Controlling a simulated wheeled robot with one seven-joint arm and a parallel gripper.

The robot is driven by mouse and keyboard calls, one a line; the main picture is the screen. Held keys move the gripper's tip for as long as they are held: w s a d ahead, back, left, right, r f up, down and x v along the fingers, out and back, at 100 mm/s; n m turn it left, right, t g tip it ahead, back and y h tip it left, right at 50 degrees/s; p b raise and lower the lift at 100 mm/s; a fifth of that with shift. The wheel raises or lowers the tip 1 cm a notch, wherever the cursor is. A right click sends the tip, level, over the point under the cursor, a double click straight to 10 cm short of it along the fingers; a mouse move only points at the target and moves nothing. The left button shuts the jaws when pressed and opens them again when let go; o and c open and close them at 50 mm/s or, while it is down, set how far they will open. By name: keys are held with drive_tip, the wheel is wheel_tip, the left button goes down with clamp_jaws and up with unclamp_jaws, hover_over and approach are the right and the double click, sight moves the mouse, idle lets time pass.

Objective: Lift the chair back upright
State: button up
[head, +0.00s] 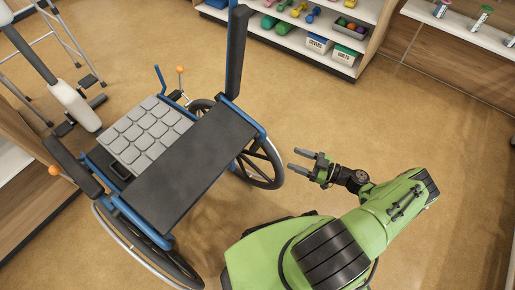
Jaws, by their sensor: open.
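A wheelchair with a blue frame stands on its wheels (262,166) at left centre in the head view. Its dark back panel (190,160) spans the near side, slanting across the picture and covering part of the seat; its exact tilt is hard to tell. A grey quilted cushion (145,132) shows beyond it. A dark armrest (237,52) sticks up at the right side; the other armrest (72,165) lies along the left side. My gripper (299,161) is open and empty, right of the right wheel, its fingers pointing left, apart from the chair.
A walking frame (50,50) and a white post (72,105) stand at upper left, by a wooden cabinet (30,200). Shelves with dumbbells and boxes (318,43) line the back. A wooden counter (460,65) is at upper right. The floor (420,120) right of the chair is clear.

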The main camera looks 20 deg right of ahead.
sight(257, 144)
drive_tip(key=b+x, duration=0.2)
drive_tip(key=x, duration=1.4)
drive_tip(key=shift+d+f, duration=0.1)
drive_tip(key=shift+f, duration=0.05)
drive_tip(key=shift+c, duration=0.3)
clamp_jaws()
